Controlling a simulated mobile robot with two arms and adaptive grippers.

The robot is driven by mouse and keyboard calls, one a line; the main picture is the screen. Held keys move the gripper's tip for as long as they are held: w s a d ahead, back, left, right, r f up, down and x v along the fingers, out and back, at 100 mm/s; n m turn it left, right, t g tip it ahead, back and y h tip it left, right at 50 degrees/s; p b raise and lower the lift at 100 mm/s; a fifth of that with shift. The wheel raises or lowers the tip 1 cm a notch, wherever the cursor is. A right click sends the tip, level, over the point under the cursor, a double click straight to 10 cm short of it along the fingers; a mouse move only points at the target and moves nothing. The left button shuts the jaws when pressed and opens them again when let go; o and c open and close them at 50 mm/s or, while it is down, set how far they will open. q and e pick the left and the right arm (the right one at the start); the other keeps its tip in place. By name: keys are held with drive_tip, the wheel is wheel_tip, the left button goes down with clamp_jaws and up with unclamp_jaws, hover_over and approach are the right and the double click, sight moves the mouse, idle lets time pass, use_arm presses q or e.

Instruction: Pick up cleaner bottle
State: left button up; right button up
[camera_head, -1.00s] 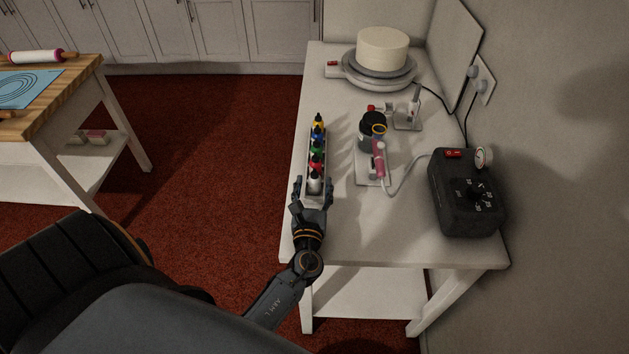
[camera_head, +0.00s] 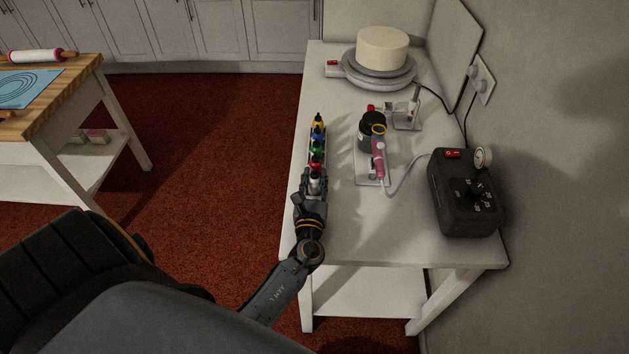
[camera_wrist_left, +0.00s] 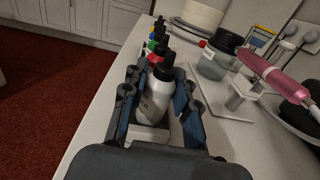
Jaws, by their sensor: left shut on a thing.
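The cleaner bottle is the white bottle with a black cap (camera_head: 314,183) at the near end of a row of small bottles in a narrow white rack (camera_head: 307,166). My left gripper (camera_head: 314,188) is shut on it. In the left wrist view, the white bottle (camera_wrist_left: 155,100) stands between the two blue-padded fingers, upright or nearly so, with its base at the white rack. Part of the bottle is hidden by the gripper in the head view. My right gripper is not in view.
Bottles with red, green, blue and yellow parts stand just behind in the rack. An airbrush with a pink handle (camera_head: 379,160) and a dark-lidded jar (camera_head: 368,128) stand to the right. A black compressor (camera_head: 465,195) and a cake on a turntable (camera_head: 381,49) share the table.

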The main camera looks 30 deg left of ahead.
sight(315, 170)
use_arm(q)
drive_tip(key=shift+r+p, duration=0.35)
drive_tip(key=shift+r, duration=0.1)
wheel_tip(315, 170, up, 3)
drive_tip(key=p, duration=0.3)
drive_tip(key=shift+s+d+r, duration=0.1)
drive_tip(key=shift+r, duration=0.05)
drive_tip(key=s+d+r+p, duration=0.3)
drive_tip(key=r+p, duration=0.2)
drive_tip(key=shift+s+d+r+p, duration=0.15)
drive_tip(key=shift+r+p, duration=0.25)
drive_tip(key=shift+o, duration=0.6)
drive_tip(key=s+d+r+p, duration=0.2)
drive_tip(key=s+d, duration=0.3)
drive_tip(key=shift+s+d+r, duration=0.35)
drive_tip(key=shift+d, duration=0.05)
drive_tip(key=shift+s+d+r, duration=0.15)
drive_tip(key=shift+s+d, duration=0.2)
drive_tip(key=shift+c, duration=0.6)
